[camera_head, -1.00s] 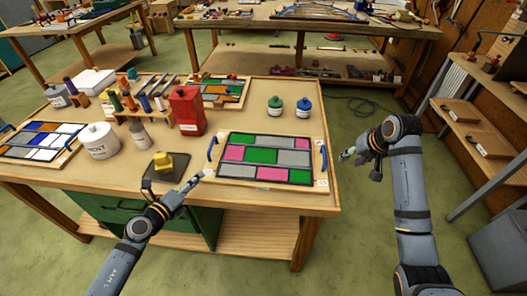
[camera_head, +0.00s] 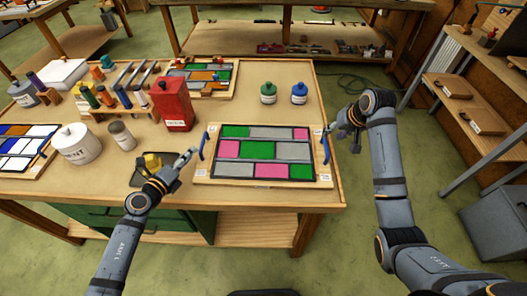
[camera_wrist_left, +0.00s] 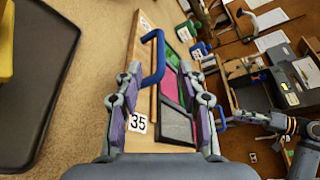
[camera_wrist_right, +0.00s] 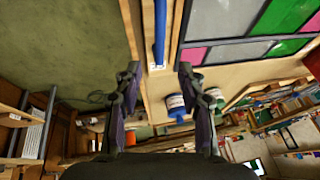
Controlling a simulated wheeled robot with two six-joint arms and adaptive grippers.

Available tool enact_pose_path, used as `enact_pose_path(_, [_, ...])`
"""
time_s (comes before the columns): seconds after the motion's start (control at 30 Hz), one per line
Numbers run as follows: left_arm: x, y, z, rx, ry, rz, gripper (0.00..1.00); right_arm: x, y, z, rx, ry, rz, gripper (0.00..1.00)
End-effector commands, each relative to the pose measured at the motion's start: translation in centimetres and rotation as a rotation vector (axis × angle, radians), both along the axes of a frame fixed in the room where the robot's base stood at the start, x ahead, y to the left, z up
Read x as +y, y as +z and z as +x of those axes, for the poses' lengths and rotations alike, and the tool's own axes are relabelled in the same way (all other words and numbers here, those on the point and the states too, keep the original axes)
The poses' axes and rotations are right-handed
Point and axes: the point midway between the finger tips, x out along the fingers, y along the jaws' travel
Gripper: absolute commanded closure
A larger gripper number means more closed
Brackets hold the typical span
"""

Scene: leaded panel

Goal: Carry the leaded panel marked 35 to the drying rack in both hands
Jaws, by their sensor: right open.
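The leaded panel marked 35 (camera_head: 262,150) lies flat on the workbench, with green, pink and grey panes on a wooden board. Its 35 label (camera_wrist_left: 138,123) shows in the left wrist view. A blue handle stands at each end: the left handle (camera_head: 203,146) and the right handle (camera_head: 326,146). My left gripper (camera_head: 190,156) is open beside the left handle, which also appears between its fingers in the left wrist view (camera_wrist_left: 155,62). My right gripper (camera_head: 338,140) is open just off the right handle, which lies ahead between its fingers in the right wrist view (camera_wrist_right: 160,32). The drying rack is not identifiable.
A dark pad with a yellow block (camera_head: 152,160) lies left of the panel. A red can (camera_head: 173,105), a white tub (camera_head: 76,144) and green and blue bottles (camera_head: 299,93) stand on the bench (camera_head: 240,195). Shelves (camera_head: 470,100) stand at right, across open floor.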

Motion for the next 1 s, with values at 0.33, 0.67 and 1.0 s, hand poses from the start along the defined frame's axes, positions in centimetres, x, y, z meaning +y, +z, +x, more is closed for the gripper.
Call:
enact_pose_path(0.33, [-2.4, -1.2, 5.5, -0.001, 0.0, -0.003, 0.61, 0.9, -5.5, 2.4, 0.001, 0.0, 0.002, 0.6])
enact_pose_path(0.67, [-3.1, -1.6, 6.9, -0.001, -0.001, 0.0, 0.61, 1.1, -7.0, 3.1, -0.001, 0.001, 0.0, 0.6])
enact_pose_path(1.0, [-3.0, -1.6, 6.9, 0.0, 0.0, 0.001, 0.84, 1.1, -7.0, 3.1, -0.001, 0.0, 0.0, 0.83])
